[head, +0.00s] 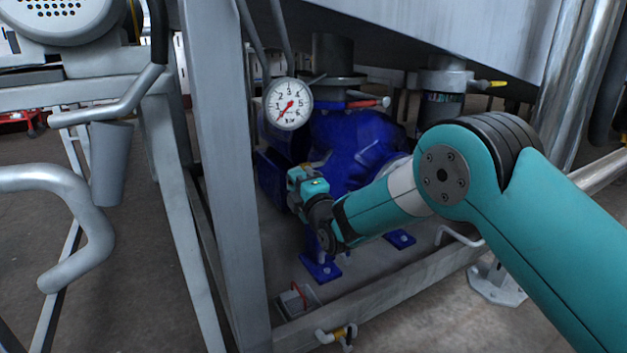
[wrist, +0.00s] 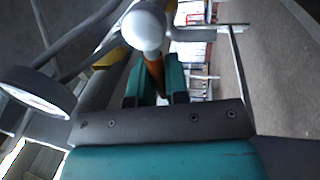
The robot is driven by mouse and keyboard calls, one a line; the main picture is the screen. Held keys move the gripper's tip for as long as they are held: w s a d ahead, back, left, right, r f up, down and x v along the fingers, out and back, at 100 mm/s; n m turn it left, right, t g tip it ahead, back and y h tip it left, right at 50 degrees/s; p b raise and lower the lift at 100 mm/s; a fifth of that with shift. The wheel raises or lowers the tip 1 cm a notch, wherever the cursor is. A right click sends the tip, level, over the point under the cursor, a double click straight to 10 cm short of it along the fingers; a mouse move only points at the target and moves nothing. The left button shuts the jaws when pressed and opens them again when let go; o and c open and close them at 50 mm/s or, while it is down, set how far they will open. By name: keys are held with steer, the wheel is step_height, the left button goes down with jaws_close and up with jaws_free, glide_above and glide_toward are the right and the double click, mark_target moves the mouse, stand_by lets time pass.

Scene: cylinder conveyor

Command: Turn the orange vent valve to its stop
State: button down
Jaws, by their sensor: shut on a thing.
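The orange vent valve's handle (wrist: 154,72) shows in the wrist view as a narrow orange-brown bar below a pale rounded end (wrist: 143,27). The two teal fingers of my gripper (wrist: 155,88) are on either side of it, closed on the handle. In the head view my gripper (head: 306,184) is in front of the blue pump body (head: 350,140), below the pressure gauge. There the handle is mostly hidden by my gripper, and its turn angle cannot be told.
A round white gauge (head: 288,103) sits just above my gripper. A red lever (head: 370,103) and a yellow lever (head: 490,84) are farther right. A grey frame post (head: 222,170) stands close on the left. A lower frame beam (head: 385,287) crosses in front.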

steer(key=shift+d+f, duration=0.15)
steer(key=shift+f, duration=0.1)
steer(key=c, duration=1.1)
jaws_free()
steer(key=shift+c, duration=0.2)
steer(key=shift+r, duration=0.1)
steer(key=b+v, duration=1.2)
steer(key=v, duration=0.5)
steer(key=shift+b, duration=0.4)
steer(key=shift+s, duration=0.1)
